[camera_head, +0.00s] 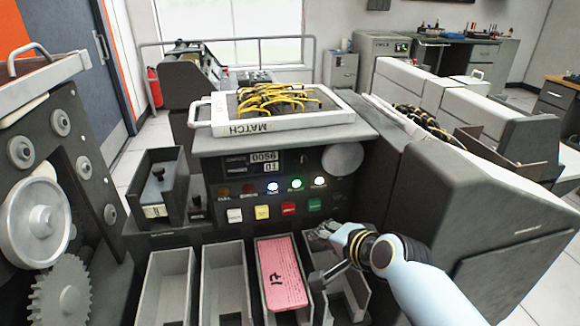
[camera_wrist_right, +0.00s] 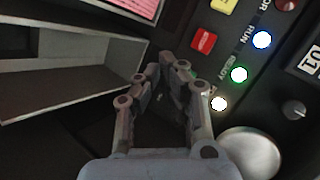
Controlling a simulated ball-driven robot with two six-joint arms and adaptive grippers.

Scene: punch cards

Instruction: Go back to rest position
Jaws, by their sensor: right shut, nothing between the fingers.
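My right gripper (camera_head: 322,231) is in front of the machine's control panel, at its lower right, just below the green button (camera_head: 314,205). In the right wrist view my right gripper (camera_wrist_right: 165,68) has its fingertips together with nothing between them. They partly hide the green button, and I cannot tell whether they touch it. A pink card (camera_head: 284,273) marked 17 lies in one of the open card bins (camera_head: 262,239) left of the gripper. The card's edge also shows in the right wrist view (camera_wrist_right: 138,7). My left gripper is not in view.
The panel has white, yellow and red buttons (camera_head: 288,208), lit blue, green and white lamps, and a round knob (camera_head: 342,159). A grey machine housing (camera_head: 470,215) stands close on the right; gears (camera_head: 62,292) are at left.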

